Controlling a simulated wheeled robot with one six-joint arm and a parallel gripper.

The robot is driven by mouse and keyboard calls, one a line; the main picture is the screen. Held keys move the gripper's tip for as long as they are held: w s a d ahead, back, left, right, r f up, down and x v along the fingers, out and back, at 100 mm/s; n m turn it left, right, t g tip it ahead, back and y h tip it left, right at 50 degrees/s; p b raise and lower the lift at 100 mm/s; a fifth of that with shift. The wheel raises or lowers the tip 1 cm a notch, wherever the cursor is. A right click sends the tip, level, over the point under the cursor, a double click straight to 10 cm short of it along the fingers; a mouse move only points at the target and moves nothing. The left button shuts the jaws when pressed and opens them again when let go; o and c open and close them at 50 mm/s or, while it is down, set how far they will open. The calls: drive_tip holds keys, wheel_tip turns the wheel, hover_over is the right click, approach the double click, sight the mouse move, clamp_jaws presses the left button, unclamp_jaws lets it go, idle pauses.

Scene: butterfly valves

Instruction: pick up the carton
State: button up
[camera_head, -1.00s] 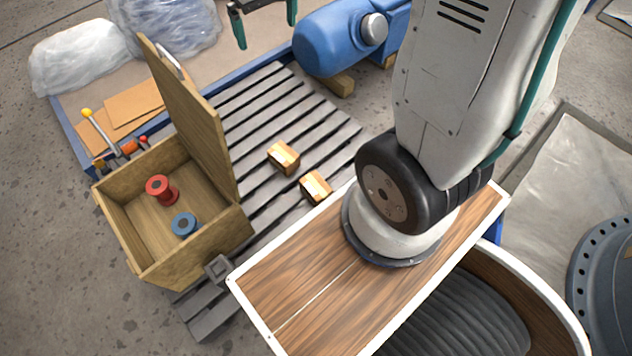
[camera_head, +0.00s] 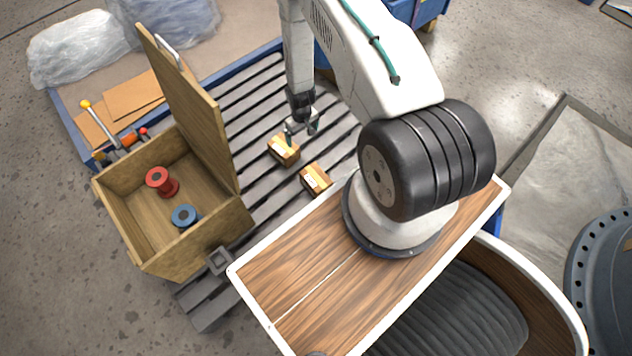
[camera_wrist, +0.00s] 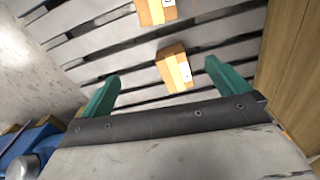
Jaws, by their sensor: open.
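Two small cartons, brown with pale tape, lie on the grey slatted pallet. In the head view one carton (camera_head: 284,150) is farther back and the other carton (camera_head: 315,180) is nearer my base. My gripper (camera_head: 302,132) hangs just above the farther carton and covers part of its top edge. In the wrist view one carton (camera_wrist: 174,70) lies beyond and between the spread green fingers of my gripper (camera_wrist: 160,82). The other carton (camera_wrist: 155,11) is at the top edge. The jaws are open and empty. I cannot tell the exact height gap.
An open wooden box (camera_head: 150,225) with raised lid (camera_head: 190,105) stands left of the cartons, holding a red spool (camera_head: 161,182) and a blue spool (camera_head: 184,217). Flat cardboard (camera_head: 132,98) and plastic wrap (camera_head: 75,48) lie behind. Pallet slats (camera_head: 240,110) around the cartons are bare.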

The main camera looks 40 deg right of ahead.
hover_over(316, 177)
wheel_tip(316, 177, down, 14)
drive_tip(key=shift+r, duration=0.1)
wheel_tip(316, 177, down, 8)
drive_tip(key=shift+r, duration=0.1)
drive_tip(key=shift+w, duration=0.1)
drive_tip(key=c, duration=1.3)
